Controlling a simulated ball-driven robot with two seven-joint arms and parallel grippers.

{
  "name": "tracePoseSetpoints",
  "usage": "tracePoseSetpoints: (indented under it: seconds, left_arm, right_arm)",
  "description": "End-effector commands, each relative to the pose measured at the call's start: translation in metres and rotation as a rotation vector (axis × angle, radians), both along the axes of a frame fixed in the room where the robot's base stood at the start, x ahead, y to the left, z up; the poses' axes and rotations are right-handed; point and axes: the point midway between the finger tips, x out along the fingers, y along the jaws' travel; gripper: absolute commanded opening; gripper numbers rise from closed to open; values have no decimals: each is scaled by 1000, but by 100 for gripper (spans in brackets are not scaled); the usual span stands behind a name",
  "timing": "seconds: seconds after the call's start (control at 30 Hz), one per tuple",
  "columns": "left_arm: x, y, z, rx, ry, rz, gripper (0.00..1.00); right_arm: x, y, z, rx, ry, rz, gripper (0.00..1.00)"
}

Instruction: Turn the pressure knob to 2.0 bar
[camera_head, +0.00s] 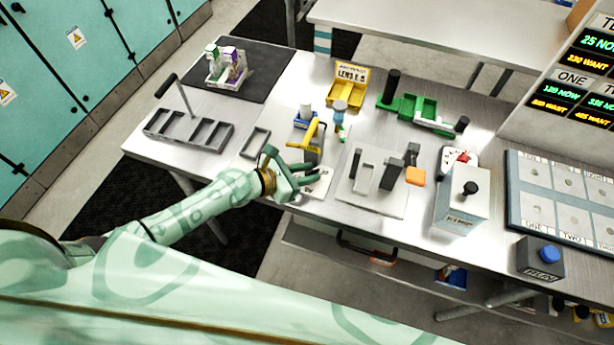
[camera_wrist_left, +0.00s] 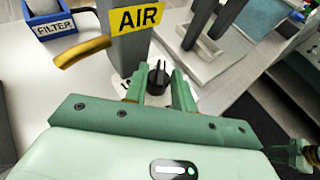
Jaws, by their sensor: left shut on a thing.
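The pressure knob (camera_wrist_left: 157,80) is black with a pale pointer line. It stands at the foot of a grey post with a yellow AIR sign (camera_wrist_left: 139,17). My left gripper (camera_wrist_left: 158,92) is shut on the knob, one green finger on each side. In the head view my left gripper (camera_head: 316,176) is over a white dial plate (camera_head: 321,187) beside the yellow-handled post, and hides the knob. Most scale marks are covered, so I cannot read the setting. A small green part like my right gripper (camera_wrist_left: 298,155) shows at the wrist view's lower right edge; its jaws are unclear.
A blue FILTER box (camera_wrist_left: 50,26) and a yellow curved handle (camera_wrist_left: 82,53) stand close on the left. A grey plate with upright blocks (camera_head: 375,190) lies right of the gripper. A grey rack (camera_head: 188,132) stands left. The table's front edge is near.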

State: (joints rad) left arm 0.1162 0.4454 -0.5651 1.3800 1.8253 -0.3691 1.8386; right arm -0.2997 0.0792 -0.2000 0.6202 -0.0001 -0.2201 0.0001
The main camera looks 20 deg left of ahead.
Motion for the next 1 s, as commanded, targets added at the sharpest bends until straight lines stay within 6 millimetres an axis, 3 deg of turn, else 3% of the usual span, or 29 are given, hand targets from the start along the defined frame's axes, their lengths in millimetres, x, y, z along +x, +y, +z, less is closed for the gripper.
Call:
tracePoseSetpoints:
  seconds: [0.2,0.7,0.73,0.8,1.0]
  left_arm:
    - [1,1,-1,2,0,-61,3]
    - [1,1,0,0,0,-78,3]
    - [1,1,0,0,0,-78,31]
    - [1,1,0,0,0,-78,48]
    - [2,2,1,0,-2,-73,48]
  right_arm:
    - [-1,0,-10,0,2,0,36]
    - [-1,0,-11,0,3,0,36]
    - [-1,0,-11,0,3,0,36]
    - [-1,0,-11,-1,3,0,36]
    - [-2,-1,-11,0,4,0,36]
